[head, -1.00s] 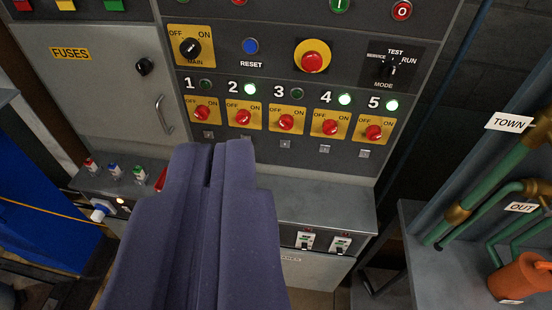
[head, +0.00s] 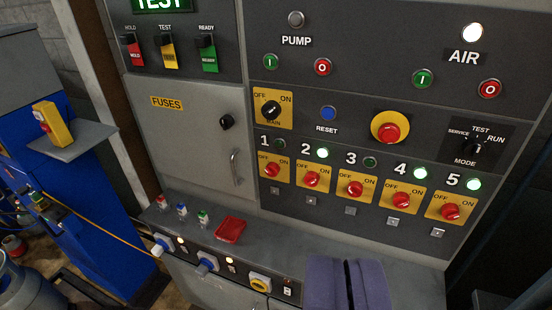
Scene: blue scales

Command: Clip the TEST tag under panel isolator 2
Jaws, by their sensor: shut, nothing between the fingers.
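The yellow TEST tag (head: 168,52) hangs on the panel at upper left, under the TEST label. A red HOLD tag (head: 133,50) hangs to its left and a green READY tag (head: 208,55) to its right. Panel isolator 2 (head: 311,180) is a red knob on a yellow plate, with a lit green lamp above. A small clip (head: 310,199) sits under it with no tag on it. My gripper (head: 347,262) is shut and empty at the bottom of the view, in front of the ledge and well below the isolators and tags.
The grey ledge (head: 395,268) juts out below the panel, bearing a red tray-like item (head: 230,229) and several small coloured-top items. The FUSES door (head: 190,135) has a protruding handle (head: 235,168). A blue cabinet with a shelf (head: 78,143) stands at left. Space before the panel is clear.

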